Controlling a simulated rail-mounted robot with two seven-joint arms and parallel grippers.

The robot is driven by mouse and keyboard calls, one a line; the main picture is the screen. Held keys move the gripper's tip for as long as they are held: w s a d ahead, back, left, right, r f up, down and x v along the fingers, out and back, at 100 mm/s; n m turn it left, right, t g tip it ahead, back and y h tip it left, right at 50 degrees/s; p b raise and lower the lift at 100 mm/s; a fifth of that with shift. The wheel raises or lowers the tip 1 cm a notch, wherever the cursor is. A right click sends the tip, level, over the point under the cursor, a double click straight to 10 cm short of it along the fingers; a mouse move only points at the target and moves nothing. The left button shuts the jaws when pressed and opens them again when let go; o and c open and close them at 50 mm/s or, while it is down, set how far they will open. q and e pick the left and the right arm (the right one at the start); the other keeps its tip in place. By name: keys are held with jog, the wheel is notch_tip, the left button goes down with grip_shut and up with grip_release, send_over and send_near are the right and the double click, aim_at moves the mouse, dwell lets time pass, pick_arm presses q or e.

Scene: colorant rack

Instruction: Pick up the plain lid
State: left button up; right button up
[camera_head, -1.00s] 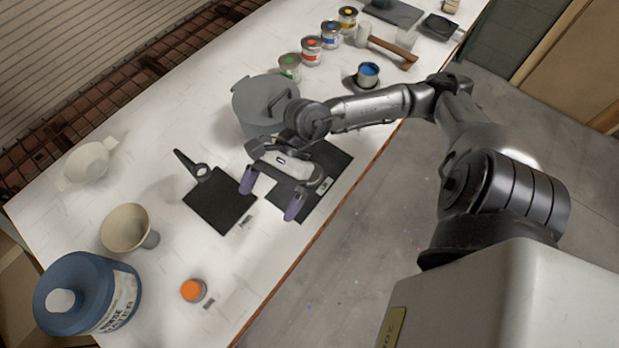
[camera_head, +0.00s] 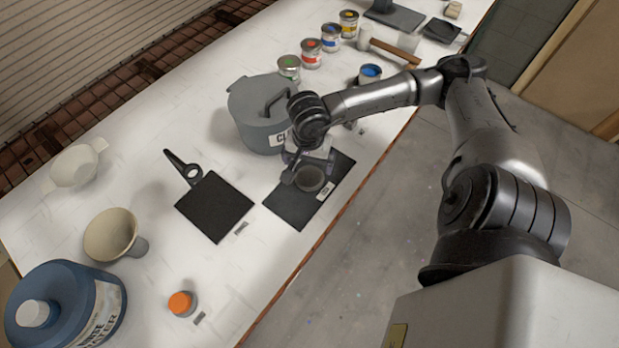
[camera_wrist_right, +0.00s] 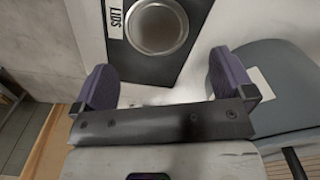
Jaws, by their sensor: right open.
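A round, plain grey metal lid (camera_head: 310,180) lies on the dark mat marked LIDS (camera_head: 287,210). In the right wrist view the lid (camera_wrist_right: 157,26) shows at the top, on the dark mat (camera_wrist_right: 146,66), with a shiny rim and dull middle. My right gripper (camera_head: 308,162) is over the mat's far part, beside the lid. In the right wrist view its two purple fingers (camera_wrist_right: 165,82) are wide apart with nothing between them. The lid is ahead of the fingertips. My left gripper is not in view.
Several paint cans stand farther back. An orange-capped container (camera_head: 181,303) is near the front edge.

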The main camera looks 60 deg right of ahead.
aim_at(310, 177)
jog(key=shift+s+a+f, duration=0.1)
jog(key=shift+s+f, duration=0.05)
jog(key=shift+f, duration=3.1)
jog(key=c, duration=0.8)
